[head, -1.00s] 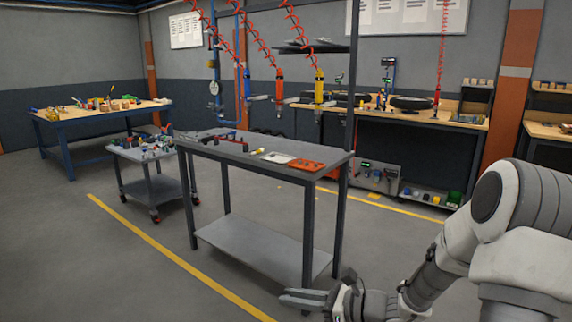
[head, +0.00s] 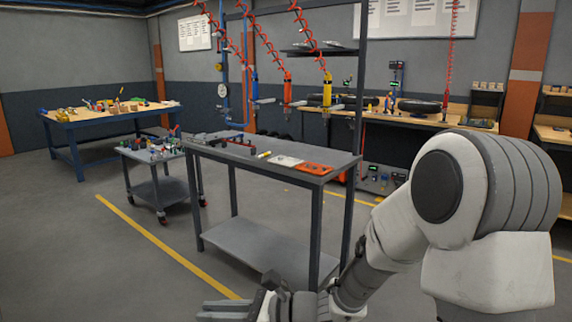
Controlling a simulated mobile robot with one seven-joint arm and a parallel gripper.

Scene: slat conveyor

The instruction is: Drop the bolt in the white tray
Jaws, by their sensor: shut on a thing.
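The white tray (head: 287,161) lies flat on the top of the grey workbench (head: 335,158), toward its right end, between a small yellow item and an orange tray. My gripper (head: 222,309) is at the bottom edge of the head view, low in front of the bench and well below its top, apart from the tray. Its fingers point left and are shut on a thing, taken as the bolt. The bolt itself is too small or hidden to make out between the fingers.
The orange tray (head: 315,168) sits right beside the white one, and the yellow item (head: 264,154) lies to the left. The bench's lower shelf (head: 255,248) is bare. A cluttered cart (head: 155,155) stands left. Tools hang on red coiled hoses above the bench.

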